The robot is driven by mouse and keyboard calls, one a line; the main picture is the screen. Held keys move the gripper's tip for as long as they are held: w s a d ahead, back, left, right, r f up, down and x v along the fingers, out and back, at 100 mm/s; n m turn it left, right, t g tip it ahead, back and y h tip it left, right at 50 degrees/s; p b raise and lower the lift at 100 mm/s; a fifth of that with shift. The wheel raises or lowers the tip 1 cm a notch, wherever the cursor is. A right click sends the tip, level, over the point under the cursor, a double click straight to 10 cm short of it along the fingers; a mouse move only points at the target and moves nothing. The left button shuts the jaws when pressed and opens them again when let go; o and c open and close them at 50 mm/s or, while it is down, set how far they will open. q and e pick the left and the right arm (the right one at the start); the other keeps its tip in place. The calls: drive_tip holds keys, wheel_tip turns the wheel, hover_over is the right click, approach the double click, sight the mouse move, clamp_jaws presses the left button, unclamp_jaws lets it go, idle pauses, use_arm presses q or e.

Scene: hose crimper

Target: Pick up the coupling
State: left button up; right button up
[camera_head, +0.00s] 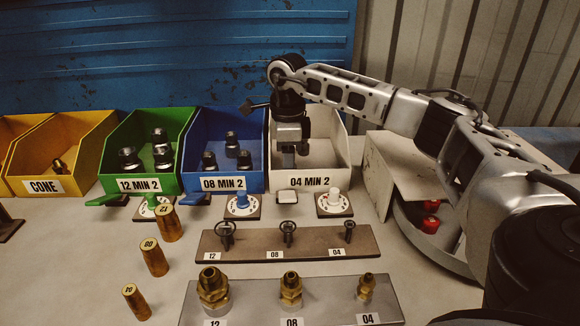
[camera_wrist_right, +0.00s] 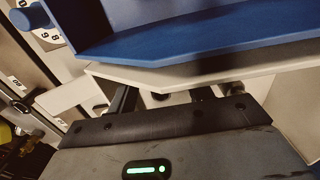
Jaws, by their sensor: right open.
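My right gripper (camera_head: 291,150) reaches down into the white bin (camera_head: 340,150) labelled 04 MIN 2, jaws pointing downward. It is open. In the right wrist view its two dark fingers (camera_wrist_right: 165,98) stand apart over the bin, with a small dark object between them that I cannot make out clearly. The couplings in the white bin are mostly hidden by the gripper. Dark metal couplings stand in the green bin (camera_head: 140,184), labelled 12 MIN 2, and in the blue bin (camera_head: 230,182), labelled 08 MIN 2. My left gripper is not in view.
Yellow bins (camera_head: 85,138) stand at the left. In front are dial knobs (camera_head: 334,200), a rack of dark ring-topped pins (camera_head: 310,240), a plate with brass fittings (camera_head: 325,300) and several brass cylinders (camera_head: 154,257). A round machine with red parts (camera_head: 430,224) stands right, partly behind my arm.

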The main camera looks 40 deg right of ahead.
drive_tip(key=shift+c, duration=0.3)
drive_tip(key=c, duration=1)
drive_tip(key=shift+r, duration=0.1)
